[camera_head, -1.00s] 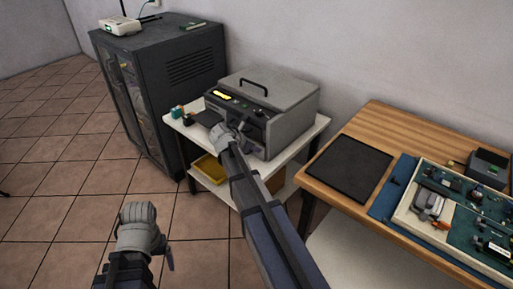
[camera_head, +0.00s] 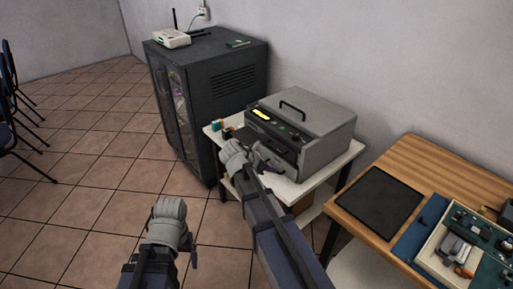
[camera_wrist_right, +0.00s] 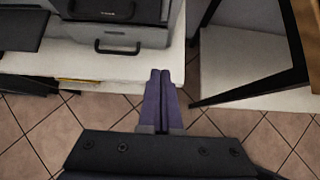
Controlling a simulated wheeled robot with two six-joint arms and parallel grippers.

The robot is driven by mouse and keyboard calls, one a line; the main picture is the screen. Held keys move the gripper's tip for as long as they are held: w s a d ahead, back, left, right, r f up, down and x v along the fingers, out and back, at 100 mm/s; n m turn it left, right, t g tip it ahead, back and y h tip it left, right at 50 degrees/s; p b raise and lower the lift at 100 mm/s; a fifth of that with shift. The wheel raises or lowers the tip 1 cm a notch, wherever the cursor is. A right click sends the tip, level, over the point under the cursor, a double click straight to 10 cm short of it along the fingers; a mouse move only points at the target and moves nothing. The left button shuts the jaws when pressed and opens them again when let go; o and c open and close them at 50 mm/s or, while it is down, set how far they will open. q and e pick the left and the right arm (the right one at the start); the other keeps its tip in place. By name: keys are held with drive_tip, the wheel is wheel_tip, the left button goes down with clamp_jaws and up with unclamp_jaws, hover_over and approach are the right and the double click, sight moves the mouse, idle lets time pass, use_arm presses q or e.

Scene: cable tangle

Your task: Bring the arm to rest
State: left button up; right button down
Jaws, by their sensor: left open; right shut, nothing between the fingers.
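My right arm reaches forward from the bottom of the head view. Its gripper (camera_head: 266,160) is beside the front edge of the white cart, before the grey machine. In the right wrist view its two fingers (camera_wrist_right: 160,76) lie together, with nothing between them. They point toward the cart edge below the machine's handle. My left gripper (camera_head: 192,252) is low at the left of the head view, over the tiled floor. It is open and holds nothing I can see; its fingers are mostly hidden behind the wrist.
The grey machine (camera_head: 318,125) stands on the white cart (camera_head: 297,188). A dark cabinet (camera_head: 235,95) carrying a white router (camera_head: 172,39) stands behind. A wooden table (camera_head: 440,165) with a black mat (camera_head: 380,202) and a parts tray (camera_head: 430,248) is at right. Chairs (camera_head: 12,100) stand far left; floor between is clear.

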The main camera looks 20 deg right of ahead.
drive_tip(key=s+a+f+m+g+y, duration=0.2)
drive_tip(key=s+a+f+m+y, duration=0.15)
drive_tip(key=s+a+m, duration=0.75)
drive_tip(key=s+a+f+m+g+y, duration=0.15)
drive_tip(key=s+a+m+y, duration=0.25)
drive_tip(key=s+a+m, duration=0.55)
use_arm(q)
wheel_tip(320, 180, up, 16)
drive_tip(key=p, duration=1.6)
use_arm(e)
drive_tip(key=a+r+n, duration=0.2)
drive_tip(key=a+r, duration=0.1)
drive_tip(key=r, duration=1.1)
drive_tip(key=shift+a+r, duration=0.2)
drive_tip(key=shift+r, duration=0.1)
use_arm(q)
drive_tip(key=shift+f, duration=0.1)
drive_tip(key=shift+c, duration=0.3)
